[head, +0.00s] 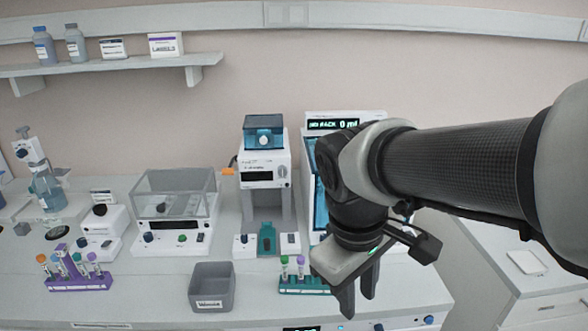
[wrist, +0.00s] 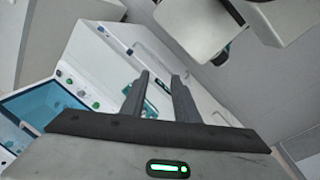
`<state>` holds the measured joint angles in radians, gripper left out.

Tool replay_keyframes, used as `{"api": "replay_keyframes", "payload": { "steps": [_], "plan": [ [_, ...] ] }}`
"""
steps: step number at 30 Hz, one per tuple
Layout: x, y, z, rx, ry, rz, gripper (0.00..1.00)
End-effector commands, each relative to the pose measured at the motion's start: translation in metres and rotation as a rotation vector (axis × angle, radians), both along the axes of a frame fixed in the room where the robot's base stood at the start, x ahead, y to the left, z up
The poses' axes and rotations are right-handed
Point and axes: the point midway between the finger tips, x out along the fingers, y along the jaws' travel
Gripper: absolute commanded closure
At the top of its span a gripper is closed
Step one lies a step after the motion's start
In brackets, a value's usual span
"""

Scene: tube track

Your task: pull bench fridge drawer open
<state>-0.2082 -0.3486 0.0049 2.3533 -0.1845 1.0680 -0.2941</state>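My gripper (head: 357,304) points down over the front right part of the bench, near its front edge. Its two dark fingers stand apart with a gap between them, and they also show in the wrist view (wrist: 160,78). Nothing is clearly held. Along the bottom of the head view is a front panel with a dark display (head: 301,328) and blue knobs (head: 428,320); it may belong to the bench fridge. The drawer and its handle cannot be made out for sure. In the wrist view a white panel with small knobs (wrist: 96,105) lies beyond the fingers.
A green tube rack (head: 303,286) stands just left of my gripper, with a grey bin (head: 211,287) further left. A purple tube rack (head: 79,283) is at the far left. Instruments line the wall. A white cabinet (head: 540,265) stands to the right.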

Motion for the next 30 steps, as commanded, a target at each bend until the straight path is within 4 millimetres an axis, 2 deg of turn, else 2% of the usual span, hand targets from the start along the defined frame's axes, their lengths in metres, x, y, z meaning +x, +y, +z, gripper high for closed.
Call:
{"api": "replay_keyframes", "payload": {
  "steps": [1,10,18,24,27,30],
  "plan": [
    [0.003,0.005,-0.029,-0.052,0.08,0.099,0.72],
    [0.025,0.032,-0.154,-0.416,0.612,0.786,0.72],
    [0.043,0.071,-0.273,-0.765,1.152,1.342,0.72],
    [0.045,0.103,-0.359,-1.026,1.569,1.622,0.72],
    [0.043,0.116,-0.392,-1.13,1.739,1.693,0.72],
    [0.041,0.124,-0.413,-1.201,1.86,1.728,0.72]
  ]
}}
